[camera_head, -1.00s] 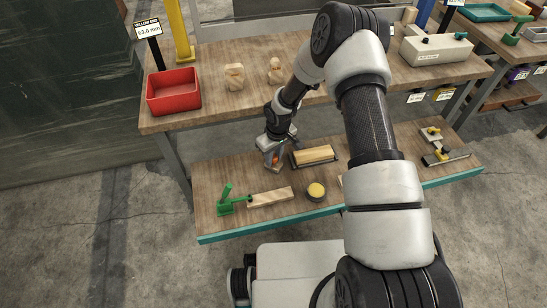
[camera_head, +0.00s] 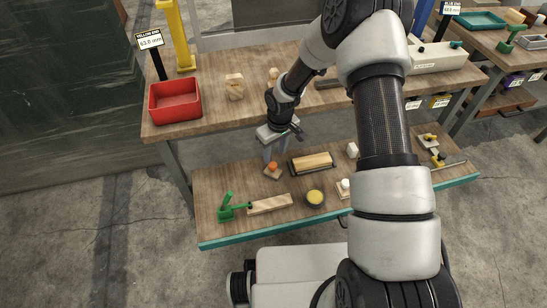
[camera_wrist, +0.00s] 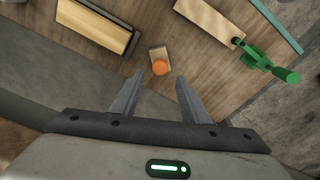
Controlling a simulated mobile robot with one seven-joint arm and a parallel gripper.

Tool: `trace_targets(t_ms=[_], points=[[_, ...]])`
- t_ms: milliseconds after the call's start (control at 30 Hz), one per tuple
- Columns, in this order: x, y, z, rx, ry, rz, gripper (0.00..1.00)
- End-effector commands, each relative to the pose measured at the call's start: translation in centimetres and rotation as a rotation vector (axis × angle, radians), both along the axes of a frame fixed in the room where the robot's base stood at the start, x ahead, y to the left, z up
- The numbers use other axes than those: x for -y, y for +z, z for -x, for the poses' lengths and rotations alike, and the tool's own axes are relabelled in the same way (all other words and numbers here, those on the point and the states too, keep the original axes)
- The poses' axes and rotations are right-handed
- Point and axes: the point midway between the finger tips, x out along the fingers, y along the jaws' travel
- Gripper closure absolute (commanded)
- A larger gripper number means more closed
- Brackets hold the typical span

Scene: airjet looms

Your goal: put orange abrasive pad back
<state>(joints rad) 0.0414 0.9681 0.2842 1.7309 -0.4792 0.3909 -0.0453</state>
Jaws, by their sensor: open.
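The orange abrasive pad (camera_head: 272,170) is a small light block with an orange knob, resting on the lower wooden shelf (camera_head: 225,180). It also shows in the wrist view (camera_wrist: 159,67), ahead of the fingertips. My gripper (camera_head: 276,150) is open and empty, just above and behind the pad in the head view. In the wrist view its two fingers (camera_wrist: 170,82) stand apart, with the pad beyond the gap and clear of both.
On the shelf are a wood block in a dark tray (camera_head: 311,163), a yellow-topped round tin (camera_head: 314,197), a wooden strip (camera_head: 269,204), a green clamp (camera_head: 229,207) and a white-knobbed pad (camera_head: 345,185). The upper bench holds a red bin (camera_head: 175,101).

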Motion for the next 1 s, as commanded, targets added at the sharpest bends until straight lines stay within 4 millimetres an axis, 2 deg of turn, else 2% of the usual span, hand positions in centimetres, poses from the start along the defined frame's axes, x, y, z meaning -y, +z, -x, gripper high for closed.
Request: trace_targets(t_ms=[33,100,367,467,567,733,867,1000], points=[[0.1,1.2,0.0,0.003,0.000,0.001,0.59],[0.1,2.1,0.2,0.001,-0.001,0.000,0.59],[0.3,3.6,0.4,0.001,0.000,0.001,0.59],[0.7,5.0,0.2,0.012,-0.008,0.010,0.59],[1.8,8.7,0.1,0.039,-0.032,0.033,0.59],[4.8,18.1,1.6,0.103,-0.116,0.083,0.59],[6.8,24.8,4.3,0.151,-0.195,0.104,0.59],[8.6,30.9,8.2,0.203,-0.286,0.104,0.59]])
